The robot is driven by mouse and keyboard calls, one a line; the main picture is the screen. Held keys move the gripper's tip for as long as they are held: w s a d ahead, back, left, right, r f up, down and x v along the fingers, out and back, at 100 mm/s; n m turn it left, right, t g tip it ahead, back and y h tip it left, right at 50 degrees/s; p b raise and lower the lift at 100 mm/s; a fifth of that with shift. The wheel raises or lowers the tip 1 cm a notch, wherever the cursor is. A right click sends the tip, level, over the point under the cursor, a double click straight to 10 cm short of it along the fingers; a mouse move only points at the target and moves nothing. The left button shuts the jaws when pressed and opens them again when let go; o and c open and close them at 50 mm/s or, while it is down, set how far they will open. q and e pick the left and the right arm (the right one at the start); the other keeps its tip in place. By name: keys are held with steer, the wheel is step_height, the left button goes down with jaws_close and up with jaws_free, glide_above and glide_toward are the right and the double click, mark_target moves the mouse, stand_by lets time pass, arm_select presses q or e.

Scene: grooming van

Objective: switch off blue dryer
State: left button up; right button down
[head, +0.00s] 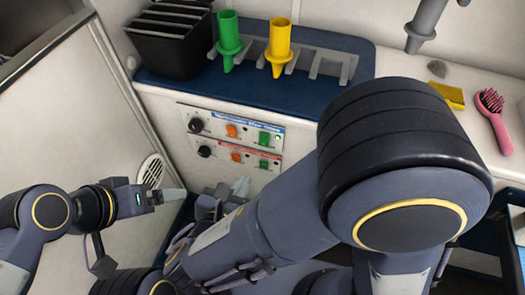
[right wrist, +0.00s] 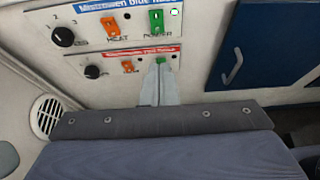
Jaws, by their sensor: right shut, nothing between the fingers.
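The blue-labelled dryer panel (head: 245,119) is the upper of two on the white wall. It has a black knob (right wrist: 63,36), an orange HEAT switch (right wrist: 110,25) and a green POWER switch (right wrist: 156,21). A small pale round light (right wrist: 174,12) shows beside the green switch. My right gripper (right wrist: 160,66) is shut and empty.
The lower panel also has a knob (right wrist: 93,72) and an orange switch (right wrist: 127,66). Above are a black bin (head: 170,45), green (head: 229,40) and yellow (head: 279,45) holders. A pink brush (head: 493,112) lies right. A round vent (right wrist: 46,117) is at left.

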mark_target(265, 145)
steer(key=b+x, duration=0.1)
steer(key=x, duration=0.3)
steer(key=b+x, duration=0.1)
steer(key=x, duration=0.3)
steer(key=b+x, duration=0.1)
steer(key=x, duration=0.4)
steer(key=shift+w+d+r+b, duration=0.15)
steer(key=shift+w+r+b, duration=0.05)
steer(key=shift+r+b, duration=0.1)
steer(key=shift+w+d, duration=0.1)
steer(key=shift+w, duration=0.35)
